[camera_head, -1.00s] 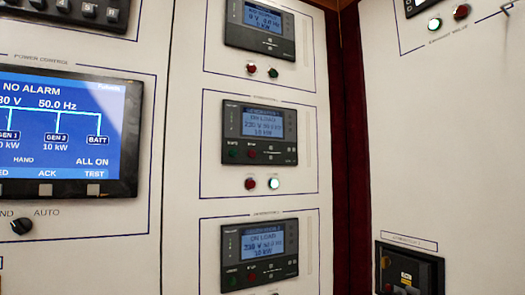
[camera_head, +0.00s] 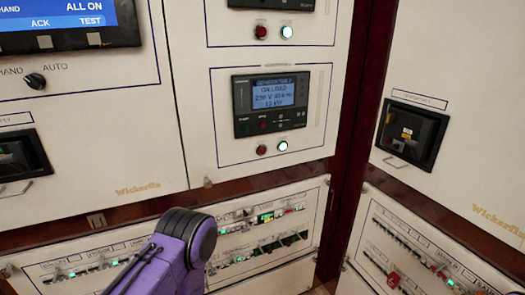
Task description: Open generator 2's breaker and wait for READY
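A generator control panel (camera_head: 270,101) with a lit display reading ON LOAD, about 230 V and 10 kW, is in the middle of the head view. Its label seems to end in 2, but is blurred. Below it, the red lamp (camera_head: 262,150) looks dark and the green-white lamp (camera_head: 283,146) is lit. A recessed breaker unit (camera_head: 412,131) with a dark front is on the right cabinet; its label is too small to read. A purple arm link of mine rises at the bottom; no gripper shows.
Low panels with rows of small breakers (camera_head: 262,240) and green lights run along the bottom, with another breaker row (camera_head: 420,250) at lower right. A second recessed unit (camera_head: 18,157) is at the left edge. A HAND/AUTO knob (camera_head: 35,81) sits above it.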

